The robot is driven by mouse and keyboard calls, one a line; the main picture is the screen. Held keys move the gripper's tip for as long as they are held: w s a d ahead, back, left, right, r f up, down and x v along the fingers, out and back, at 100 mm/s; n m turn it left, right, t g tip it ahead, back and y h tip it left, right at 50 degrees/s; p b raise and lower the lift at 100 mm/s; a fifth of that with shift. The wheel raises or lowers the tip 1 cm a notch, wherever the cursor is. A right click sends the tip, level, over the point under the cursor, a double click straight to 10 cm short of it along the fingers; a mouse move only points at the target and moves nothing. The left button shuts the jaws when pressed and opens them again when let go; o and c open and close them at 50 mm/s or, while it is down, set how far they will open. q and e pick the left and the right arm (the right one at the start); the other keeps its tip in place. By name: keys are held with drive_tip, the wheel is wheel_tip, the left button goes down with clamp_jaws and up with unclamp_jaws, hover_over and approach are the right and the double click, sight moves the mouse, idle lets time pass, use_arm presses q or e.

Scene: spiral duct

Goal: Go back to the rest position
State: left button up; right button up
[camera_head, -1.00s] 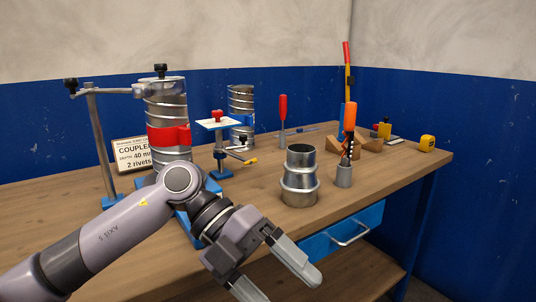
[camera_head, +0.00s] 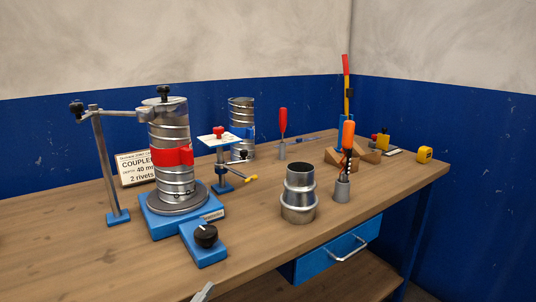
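Only a light grey fingertip of my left gripper (camera_head: 203,292) shows, at the bottom edge of the head view, in front of the bench and below the black knob. The rest of that gripper is out of view, so its opening cannot be told. My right gripper is not in view. The spiral duct (camera_head: 172,130) stands upright on a round plate on a blue base (camera_head: 164,227), with a red band around it and a clamp arm over its top. No gripper touches it.
A metal coupler (camera_head: 299,195) stands mid-bench, with an orange-handled tool in a grey holder (camera_head: 341,190) beside it. A black knob (camera_head: 205,236) sits at the base's front. A post (camera_head: 105,165) stands left. The front left of the wooden bench (camera_head: 70,255) is clear.

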use_arm(q)
drive_tip(key=s+a+f+n+g+y+p, duration=0.1)
drive_tip(key=s+a+f+n+g+y, duration=0.2)
drive_tip(key=s+a+f, duration=0.3)
drive_tip(key=s+a+f+n+g+y+p, duration=0.1)
drive_tip(key=s+a+f+n+g+y, duration=0.3)
drive_tip(key=s+f, duration=0.6)
wheel_tip(320, 180, down, 5)
drive_tip(key=shift+s+a+r+g+y, duration=0.1)
drive_tip(key=shift+s+a+g+y, duration=0.15)
drive_tip(key=shift+a+y, duration=0.95)
drive_tip(key=shift+w, duration=0.1)
